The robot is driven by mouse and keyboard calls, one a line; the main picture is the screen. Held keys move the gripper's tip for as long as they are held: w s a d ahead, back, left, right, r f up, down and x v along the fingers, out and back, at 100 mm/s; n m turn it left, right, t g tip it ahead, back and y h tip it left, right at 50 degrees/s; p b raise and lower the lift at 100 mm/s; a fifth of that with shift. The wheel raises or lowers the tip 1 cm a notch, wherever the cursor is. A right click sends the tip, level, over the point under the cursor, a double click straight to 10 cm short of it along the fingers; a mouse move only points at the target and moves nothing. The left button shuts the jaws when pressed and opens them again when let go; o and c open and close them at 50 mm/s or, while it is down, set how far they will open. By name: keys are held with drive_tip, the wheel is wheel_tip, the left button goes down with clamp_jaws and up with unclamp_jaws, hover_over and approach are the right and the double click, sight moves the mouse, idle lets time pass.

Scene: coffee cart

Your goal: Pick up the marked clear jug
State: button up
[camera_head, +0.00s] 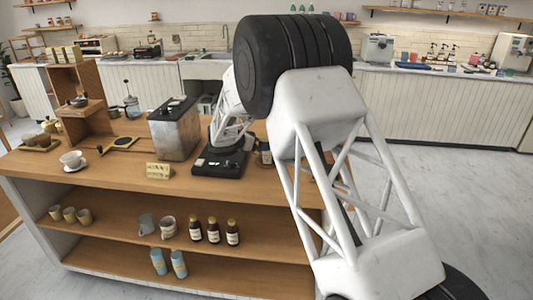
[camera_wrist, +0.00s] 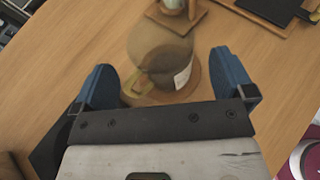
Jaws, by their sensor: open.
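In the wrist view a clear, brown-tinted jug (camera_wrist: 158,48) stands on a round wooden base (camera_wrist: 194,86) on the wooden counter. It has a white label on its right side and a yellowish part at its lower left. I take it for the marked jug. My gripper (camera_wrist: 163,65) is open, its blue fingers apart to the left and right of the jug. Nothing is held. I cannot tell if a finger touches it. In the head view my arm covers the right part of the counter, and neither the gripper nor the jug can be made out.
In the wrist view a cup on a square wooden coaster (camera_wrist: 187,24) stands just beyond the jug, and a wooden tray (camera_wrist: 244,8) lies upper right. In the head view a metal box (camera_head: 173,132) and a black scale-like device (camera_head: 218,162) stand left of my arm.

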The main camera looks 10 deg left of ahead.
drive_tip(key=shift+w+d, duration=0.1)
drive_tip(key=shift+x, duration=2.5)
drive_tip(key=shift+c, duration=0.2)
drive_tip(key=c, duration=1.1)
drive_tip(key=shift+r, duration=0.1)
